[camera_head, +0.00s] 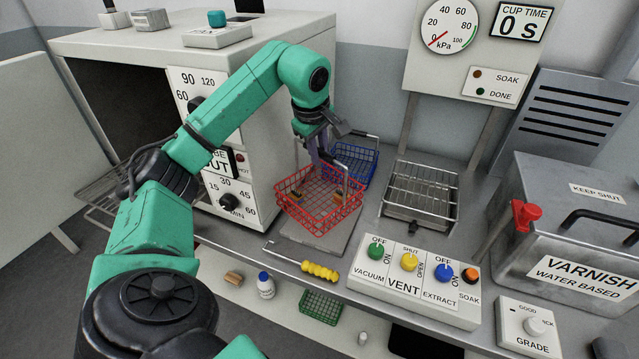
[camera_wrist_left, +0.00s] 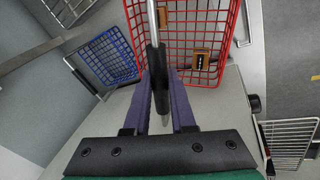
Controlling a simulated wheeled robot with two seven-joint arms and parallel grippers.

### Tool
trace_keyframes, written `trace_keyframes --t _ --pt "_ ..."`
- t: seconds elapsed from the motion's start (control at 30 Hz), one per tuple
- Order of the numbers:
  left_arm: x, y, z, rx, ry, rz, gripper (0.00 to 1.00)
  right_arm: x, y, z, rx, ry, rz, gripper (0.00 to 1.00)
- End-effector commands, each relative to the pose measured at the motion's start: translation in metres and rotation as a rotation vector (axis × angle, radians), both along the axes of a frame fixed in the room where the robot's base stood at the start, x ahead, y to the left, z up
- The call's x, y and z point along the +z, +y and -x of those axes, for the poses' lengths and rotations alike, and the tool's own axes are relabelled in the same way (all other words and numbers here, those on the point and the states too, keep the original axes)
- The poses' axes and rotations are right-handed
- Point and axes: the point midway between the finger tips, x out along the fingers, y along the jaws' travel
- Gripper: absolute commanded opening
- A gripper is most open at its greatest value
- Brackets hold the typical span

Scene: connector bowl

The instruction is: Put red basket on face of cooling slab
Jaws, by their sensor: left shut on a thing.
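The red wire basket (camera_head: 318,205) is in the middle of the head view, with a few small brown and dark parts inside it. My left gripper (camera_head: 325,158) is above it, shut on its handle. A flat grey slab (camera_head: 310,238), apparently the cooling slab, shows below the basket's front. I cannot tell whether the basket touches it. My right gripper is not in view.
A blue basket (camera_head: 355,158) stands close behind the red one. A wire-topped metal tray (camera_head: 420,195) is to the right, with the control box (camera_head: 415,275) in front. The oven-like cabinet (camera_head: 250,130) is close on the left. A yellow-handled hook (camera_head: 318,271) lies in front.

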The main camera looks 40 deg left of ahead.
Motion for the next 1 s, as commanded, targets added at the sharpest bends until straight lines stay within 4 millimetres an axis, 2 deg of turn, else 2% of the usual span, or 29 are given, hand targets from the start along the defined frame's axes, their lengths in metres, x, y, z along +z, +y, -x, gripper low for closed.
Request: trace_keyframes --t 0.03,0.1,0.4,0.5,0.73,0.77,0.8,0.83,1.0 --pt "-0.015 0.001 0.001 0.001 0.005 -0.003 0.0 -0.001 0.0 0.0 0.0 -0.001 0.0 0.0" --pt "-0.031 0.001 0.001 0.001 0.002 -0.002 0.0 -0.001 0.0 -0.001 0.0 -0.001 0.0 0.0" --pt "-0.075 0.0 0.0 0.0 0.0 0.0 0.0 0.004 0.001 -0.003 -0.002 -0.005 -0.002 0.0" --pt "-0.083 0.0 0.0 0.001 -0.003 -0.001 0.0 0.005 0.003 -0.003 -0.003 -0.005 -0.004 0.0" --pt "-0.085 0.0 0.0 -0.001 -0.004 0.0 0.0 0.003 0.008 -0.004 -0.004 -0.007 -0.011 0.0" --pt "-0.085 0.0 0.0 0.0 -0.001 0.0 0.34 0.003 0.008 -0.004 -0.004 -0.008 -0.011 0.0" --pt "-0.085 0.0 0.0 0.0 -0.001 0.0 0.5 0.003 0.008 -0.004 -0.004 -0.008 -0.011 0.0" --pt "-0.085 0.0 0.0 0.0 -0.001 0.0 0.53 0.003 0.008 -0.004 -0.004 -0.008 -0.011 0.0" --pt "-0.085 0.0 0.0 0.0 -0.001 0.0 0.53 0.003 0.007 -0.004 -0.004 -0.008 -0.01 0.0"
